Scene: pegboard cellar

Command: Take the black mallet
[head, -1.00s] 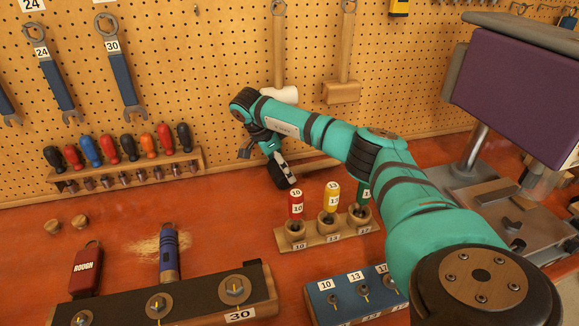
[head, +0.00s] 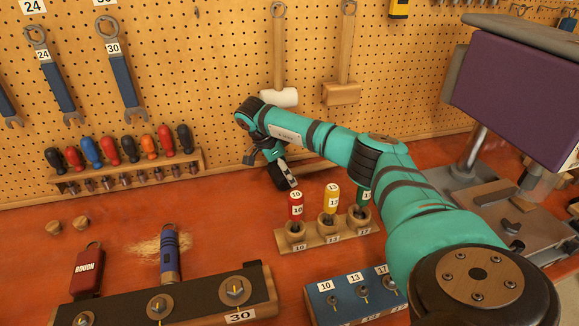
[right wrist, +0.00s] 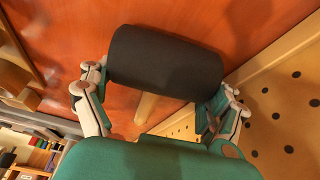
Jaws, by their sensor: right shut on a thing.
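The black mallet shows in the right wrist view with its dark cylindrical head (right wrist: 165,62) between the two fingers of my right gripper (right wrist: 163,88). Its pale wooden handle runs back from the head and is partly hidden by my green gripper body. In the head view the black mallet's head (head: 284,177) shows low by the bench top near the pegboard, at the end of my right arm. My right gripper (head: 277,160) is shut on it. Whether the head touches the bench is hard to tell. My left gripper is not in view.
A white-headed mallet (head: 278,97) and a wooden mallet (head: 341,94) hang on the pegboard (head: 205,70). A rack of screwdrivers (head: 130,172) is to the left. A wooden holder (head: 324,235) with coloured numbered tools stands just in front of my right gripper.

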